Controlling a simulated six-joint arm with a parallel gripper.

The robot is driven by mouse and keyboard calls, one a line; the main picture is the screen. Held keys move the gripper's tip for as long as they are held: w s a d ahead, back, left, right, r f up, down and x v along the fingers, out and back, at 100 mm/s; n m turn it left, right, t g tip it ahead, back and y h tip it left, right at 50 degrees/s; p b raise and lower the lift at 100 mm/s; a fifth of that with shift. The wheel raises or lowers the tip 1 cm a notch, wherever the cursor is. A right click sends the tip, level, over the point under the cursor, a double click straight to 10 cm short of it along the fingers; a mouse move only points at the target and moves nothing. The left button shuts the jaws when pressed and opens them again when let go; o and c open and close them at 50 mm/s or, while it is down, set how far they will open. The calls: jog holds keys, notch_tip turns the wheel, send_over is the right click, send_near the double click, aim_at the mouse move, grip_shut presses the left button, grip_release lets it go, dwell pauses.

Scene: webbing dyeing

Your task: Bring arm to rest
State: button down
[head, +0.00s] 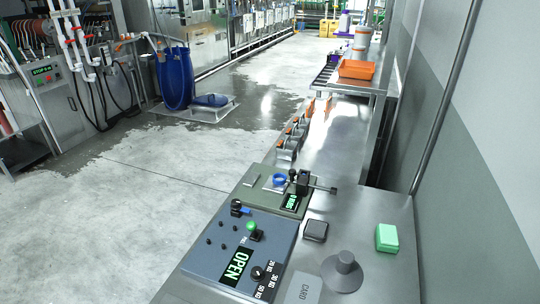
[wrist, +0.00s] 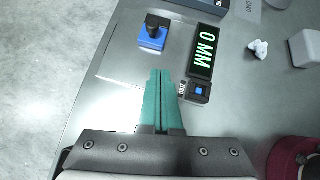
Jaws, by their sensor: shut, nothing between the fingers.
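My gripper (wrist: 160,72) shows in the wrist view. Its two teal fingers are shut together with nothing between them, above a grey metal surface (wrist: 120,40). Beyond the fingertips is a blue block with a black knob (wrist: 152,42). To their right are a lit display reading 0 MM (wrist: 205,51) and a small box with a blue button (wrist: 196,92). The fingers look apart from these, though their height is hard to tell. I cannot make out my gripper in the head view.
In the head view, a panel with an OPEN display (head: 238,267), a black box (head: 315,230), a green block (head: 387,238) and a grey cone-shaped piece (head: 343,272) crowd the near bench. An orange tray (head: 357,69) is farther back. The floor (head: 130,215) at left is clear.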

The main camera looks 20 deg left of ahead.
jog(key=w+d+r+m+g+h, duration=0.25)
jog(key=w+d+m, duration=0.35)
jog(key=d+m, duration=0.35)
jog(key=w+d+r+m+g+h, duration=0.15)
jog(key=w+d+m+h, duration=0.25)
jog(key=w+d+m, duration=0.45)
jog(key=s+d+r+m+g+y, duration=0.2)
jog(key=d+m, duration=0.6)
jog(key=m, duration=0.5)
jog(key=s+d+r+m+g+y, duration=0.3)
jog(key=s+d+m, duration=0.4)
jog(key=m, duration=0.5)
jog(key=shift+s+d+r+m+y, duration=0.15)
jog(key=shift+d+r+m+y, duration=0.25)
jog(key=shift+y, duration=0.35)
